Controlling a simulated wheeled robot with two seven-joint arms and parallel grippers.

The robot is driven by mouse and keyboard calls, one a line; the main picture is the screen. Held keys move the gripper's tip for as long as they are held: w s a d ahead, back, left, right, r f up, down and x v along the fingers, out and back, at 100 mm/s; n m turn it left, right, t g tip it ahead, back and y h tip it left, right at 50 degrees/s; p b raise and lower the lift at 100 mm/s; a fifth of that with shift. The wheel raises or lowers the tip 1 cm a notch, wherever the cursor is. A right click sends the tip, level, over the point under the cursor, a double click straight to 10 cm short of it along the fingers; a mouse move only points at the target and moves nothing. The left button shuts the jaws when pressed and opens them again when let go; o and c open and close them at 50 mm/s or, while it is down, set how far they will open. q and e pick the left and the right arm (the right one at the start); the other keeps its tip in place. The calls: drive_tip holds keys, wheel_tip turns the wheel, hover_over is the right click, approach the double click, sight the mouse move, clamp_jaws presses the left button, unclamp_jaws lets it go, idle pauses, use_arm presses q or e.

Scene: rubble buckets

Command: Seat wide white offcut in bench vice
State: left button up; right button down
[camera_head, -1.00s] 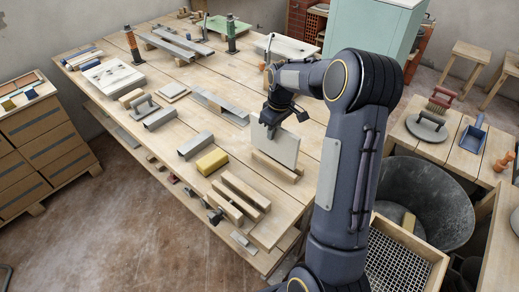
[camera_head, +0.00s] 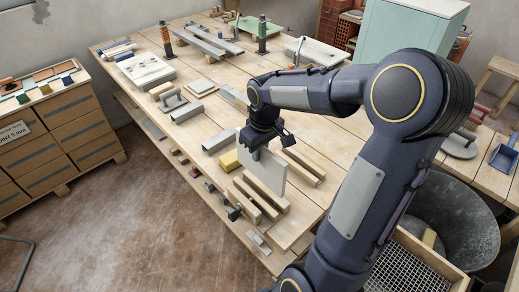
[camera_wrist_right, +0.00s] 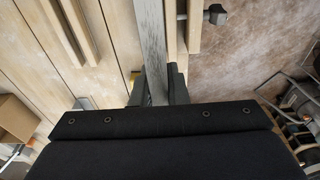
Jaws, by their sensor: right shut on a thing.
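The wide white offcut (camera_head: 264,174) is a pale, flat slab held on edge. My right gripper (camera_head: 258,148) is shut on its upper edge. In the right wrist view the offcut (camera_wrist_right: 151,40) runs away from between the fingers (camera_wrist_right: 157,92). The bench vice (camera_head: 248,204) is a pair of wooden jaws at the table's front edge with a dark screw knob. In the right wrist view the vice (camera_wrist_right: 194,22) lies just right of the offcut, with a dark gap between its jaws. The offcut hides part of the vice in the head view. I cannot tell whether they touch. My left gripper is out of view.
A wooden slotted rack (camera_head: 303,166) stands empty right of the offcut. A yellow block (camera_head: 229,160) and grey channel pieces (camera_head: 218,141) lie to the left. A dark bucket (camera_head: 465,235) and a mesh-bottomed tray (camera_head: 408,268) are at right. Bare tabletop lies behind the rack.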

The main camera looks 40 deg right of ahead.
sight(262, 160)
drive_tip(key=shift+f+b, duration=2.2)
drive_tip(key=shift+f, duration=0.65)
drive_tip(key=shift+f+b, duration=1.15)
drive_tip(key=shift+f, duration=0.3)
drive_tip(key=shift+f, duration=0.2)
drive_tip(key=shift+f+b, duration=0.9)
drive_tip(key=shift+f, duration=0.1)
drive_tip(key=c, duration=1.3)
unclamp_jaws()
drive_tip(key=shift+c, duration=0.2)
drive_tip(key=shift+r, duration=0.1)
drive_tip(key=r, duration=0.5)
drive_tip(key=s+r, duration=0.1)
drive_tip(key=r, duration=0.1)
drive_tip(key=shift+r, duration=0.35)
